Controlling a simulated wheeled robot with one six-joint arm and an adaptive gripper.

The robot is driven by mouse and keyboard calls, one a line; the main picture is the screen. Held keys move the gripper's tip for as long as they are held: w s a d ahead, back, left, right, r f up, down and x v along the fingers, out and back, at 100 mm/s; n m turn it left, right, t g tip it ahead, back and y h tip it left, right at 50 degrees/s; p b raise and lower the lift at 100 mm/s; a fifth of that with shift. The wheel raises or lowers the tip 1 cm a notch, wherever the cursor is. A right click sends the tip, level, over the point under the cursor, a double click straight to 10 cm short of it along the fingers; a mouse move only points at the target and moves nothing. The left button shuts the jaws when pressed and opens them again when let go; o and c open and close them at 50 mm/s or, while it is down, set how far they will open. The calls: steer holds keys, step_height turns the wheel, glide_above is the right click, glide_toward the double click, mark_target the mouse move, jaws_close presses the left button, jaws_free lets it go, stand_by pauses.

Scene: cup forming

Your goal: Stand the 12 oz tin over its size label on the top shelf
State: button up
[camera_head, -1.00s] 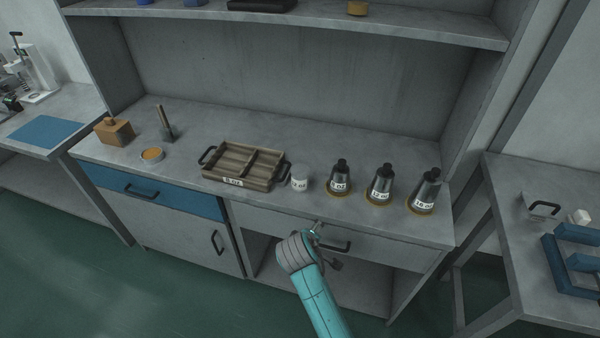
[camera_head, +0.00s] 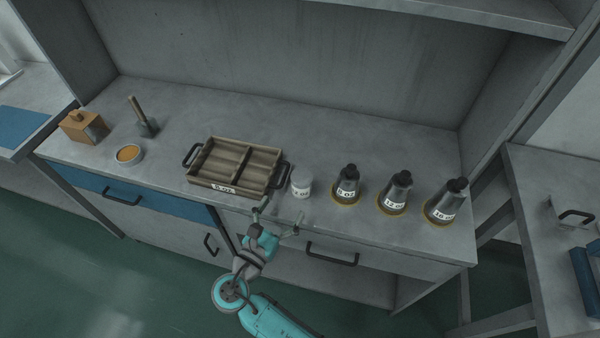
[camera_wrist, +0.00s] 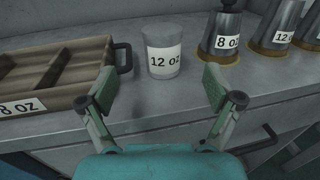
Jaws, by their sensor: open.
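The 12 oz tin (camera_head: 301,184) is a small pale grey cylinder with a white label. It stands upright on the counter, just right of the wooden tray, and its "12 oz" label reads clearly in the wrist view (camera_wrist: 163,52). My gripper (camera_head: 281,214) is open and empty at the counter's front edge, in front of the tin. In the wrist view my two fingers (camera_wrist: 154,88) are spread, with the tin beyond and between them, not touched. The top shelf shows only as an edge in the head view, and its size labels are out of view.
A wooden tray (camera_head: 238,146) marked 8 oz is left of the tin. Dark cone-shaped formers (camera_head: 347,183) on round bases stand to its right. A dish (camera_head: 129,154), a wooden box (camera_head: 83,127) and a handled tool (camera_head: 143,117) are at left. The shelf edge (camera_head: 470,15) overhangs above.

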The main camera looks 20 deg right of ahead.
mark_target(297, 187)
steer(key=x, duration=1)
steer(key=shift+d+r, duration=0.1)
steer(key=shift+d, duration=0.2)
steer(key=shift+r, duration=0.1)
steer(key=c, duration=1.5)
